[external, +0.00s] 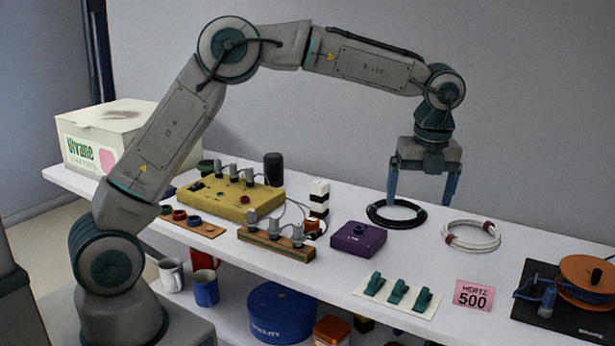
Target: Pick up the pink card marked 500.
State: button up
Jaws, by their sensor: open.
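The pink card (473,295) reads "HERTZ 500" and stands or leans near the front edge of the white table (350,270), at the right; I cannot tell which. It is between the white plate with green clips and the black board with an orange reel. My gripper (419,202) is open and empty, pointing down above the back of the table. It is over the area of the black cable ring, behind and to the left of the card. Nothing covers the card.
A black cable ring (396,214) and a white cable ring (470,236) lie behind the card. A purple box (358,239), green clips (397,293) and an orange reel (588,270) are near. A yellow box (230,198) and a white carton (98,135) stand left.

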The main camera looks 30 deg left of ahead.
jog(key=s+d+f+m+h+p, duration=0.1)
jog(key=s+d+m+p, duration=0.15)
jog(key=d, duration=0.45)
jog(key=s+d+m+p, duration=0.1)
jog(key=d+m+p, duration=0.2)
jog(key=d, duration=0.5)
send_over(476, 288)
jog(key=shift+g, duration=0.3)
jog(key=f, duration=0.8)
jog(key=shift+s+d+f, duration=0.1)
jog(key=shift+d, duration=0.2)
jog(key=shift+a+f, duration=0.15)
jog(key=shift+f, duration=1.45)
jog(key=shift+a+f, duration=0.15)
jog(key=shift+f, duration=1.4)
jog(key=c, duration=1)
jog(key=shift+c, duration=0.2)
jog(key=shift+r, duration=0.1)
